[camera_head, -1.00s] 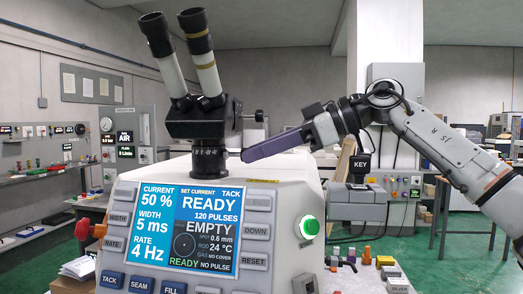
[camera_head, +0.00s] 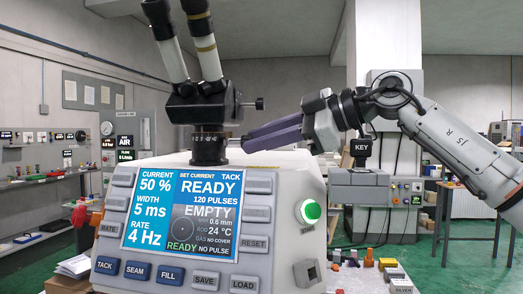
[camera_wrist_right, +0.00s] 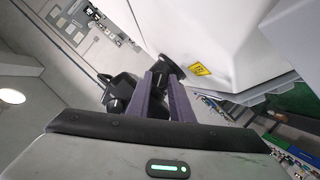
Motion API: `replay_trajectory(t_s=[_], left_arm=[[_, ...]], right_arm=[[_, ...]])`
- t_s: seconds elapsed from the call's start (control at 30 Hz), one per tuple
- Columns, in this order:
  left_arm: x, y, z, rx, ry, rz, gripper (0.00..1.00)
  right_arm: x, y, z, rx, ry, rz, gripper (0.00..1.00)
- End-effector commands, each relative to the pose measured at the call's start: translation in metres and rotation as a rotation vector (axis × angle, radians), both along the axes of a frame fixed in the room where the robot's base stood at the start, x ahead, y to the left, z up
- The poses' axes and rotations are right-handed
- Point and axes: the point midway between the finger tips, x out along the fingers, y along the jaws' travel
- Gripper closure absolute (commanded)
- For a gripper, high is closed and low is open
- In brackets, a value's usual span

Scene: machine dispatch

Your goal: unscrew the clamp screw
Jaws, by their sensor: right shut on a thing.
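The laser welder (camera_head: 290,180) stands before me with its binocular microscope (camera_head: 198,105) on top. My right gripper (camera_head: 247,140) reaches in from the right, its long purple fingers level, tips at the dark collar (camera_head: 209,148) under the microscope head. It is shut on the clamp screw at the collar's right side; the screw is mostly hidden between the fingertips. In the right wrist view the two fingers (camera_wrist_right: 163,78) point at the black microscope parts (camera_wrist_right: 122,92) beside the white housing. My left gripper is not in view.
A knob (camera_head: 252,103) juts from the microscope head just above the fingers. The welder's screen (camera_head: 182,210) reads READY and EMPTY. Small coloured parts (camera_head: 370,258) lie to the right. A grey KEY machine (camera_head: 362,190) stands behind my right arm.

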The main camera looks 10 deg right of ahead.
Motion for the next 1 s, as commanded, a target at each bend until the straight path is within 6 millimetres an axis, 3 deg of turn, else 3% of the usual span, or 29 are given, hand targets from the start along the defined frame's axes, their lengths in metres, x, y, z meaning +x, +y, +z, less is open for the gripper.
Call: replay_trajectory(t_s=[0.23,0.87,0.9,1.0], left_arm=[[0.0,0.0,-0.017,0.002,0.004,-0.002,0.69],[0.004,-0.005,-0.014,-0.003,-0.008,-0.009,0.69],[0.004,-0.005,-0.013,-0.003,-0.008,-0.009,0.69],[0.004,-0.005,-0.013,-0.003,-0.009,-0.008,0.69]], right_arm=[[-0.001,0.0,-0.003,-0.035,-0.114,0.001,1.0],[-0.001,0.001,-0.001,-0.052,-0.163,0.001,1.0],[-0.001,0.001,-0.001,-0.051,-0.162,0.0,0.74],[-0.001,0.001,-0.001,-0.051,-0.162,0.0,0.61]])
